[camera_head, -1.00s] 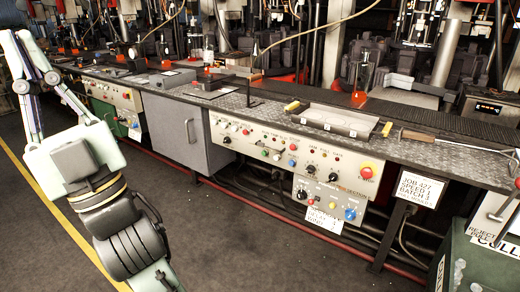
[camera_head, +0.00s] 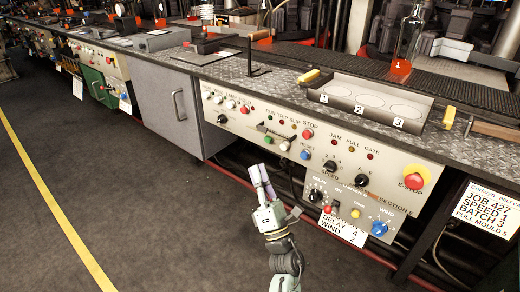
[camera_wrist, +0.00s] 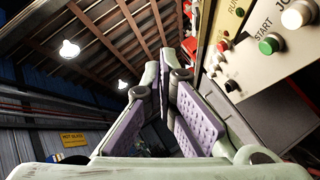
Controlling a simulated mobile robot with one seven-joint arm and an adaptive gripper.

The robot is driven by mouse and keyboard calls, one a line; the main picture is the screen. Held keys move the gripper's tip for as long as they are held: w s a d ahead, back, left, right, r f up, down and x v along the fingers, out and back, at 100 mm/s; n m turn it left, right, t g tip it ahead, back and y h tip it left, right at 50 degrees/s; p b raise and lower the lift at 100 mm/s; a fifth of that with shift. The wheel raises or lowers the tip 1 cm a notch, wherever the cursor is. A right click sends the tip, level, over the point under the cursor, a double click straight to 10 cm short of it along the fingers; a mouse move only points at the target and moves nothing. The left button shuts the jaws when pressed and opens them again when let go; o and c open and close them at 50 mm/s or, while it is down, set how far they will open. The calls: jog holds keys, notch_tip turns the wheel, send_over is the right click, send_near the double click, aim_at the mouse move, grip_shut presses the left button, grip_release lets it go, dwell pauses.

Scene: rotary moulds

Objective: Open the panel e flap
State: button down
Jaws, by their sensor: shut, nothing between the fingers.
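The cream control panel (camera_head: 330,155) is on the bench front, with several buttons and knobs and a red E-stop. A lower panel (camera_head: 345,205) below it has lettering that seems to read SECTION E. A dark bar (camera_head: 276,132) lies across the upper panel, under the lamps; I cannot tell whether it is the flap.
A grey cabinet (camera_head: 172,108) with a handle stands left of the panel. A job sign (camera_head: 480,212) stands at right. Red pipes run under the bench. The floor (camera_head: 150,200) at left is clear.

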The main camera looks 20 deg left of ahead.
aim_at(262, 129)
notch_tip(262, 129, down, 6)
jog(key=d+n+h, duration=0.1)
jog(key=d+n, duration=0.1)
jog(key=w+d+r+p+x, duration=0.1)
jog(key=p+x, duration=0.4)
jog(key=x, duration=0.8)
jog(key=shift+d+g, duration=0.3)
jog(key=shift+d, duration=0.3)
jog(key=shift+r+m+h+p, duration=0.2)
jog(key=shift+m+h+p, duration=0.3)
jog(key=shift+m+p, duration=0.2)
jog(key=shift+m+t+h, duration=0.5)
jog(key=shift+m+h, duration=0.1)
jog(key=shift+m, duration=0.1)
jog(key=shift+w+d+r+p, duration=0.1)
jog(key=shift+w+r+p, duration=0.2)
jog(key=shift+r, duration=0.4)
jog(key=shift+w+d+r+p, duration=0.1)
jog(key=shift+w+r+p, duration=0.15)
jog(key=shift+r, duration=0.45)
jog(key=shift+w+d+r+p, duration=0.1)
jog(key=shift+w+r+p, duration=0.2)
jog(key=shift+r, duration=0.4)
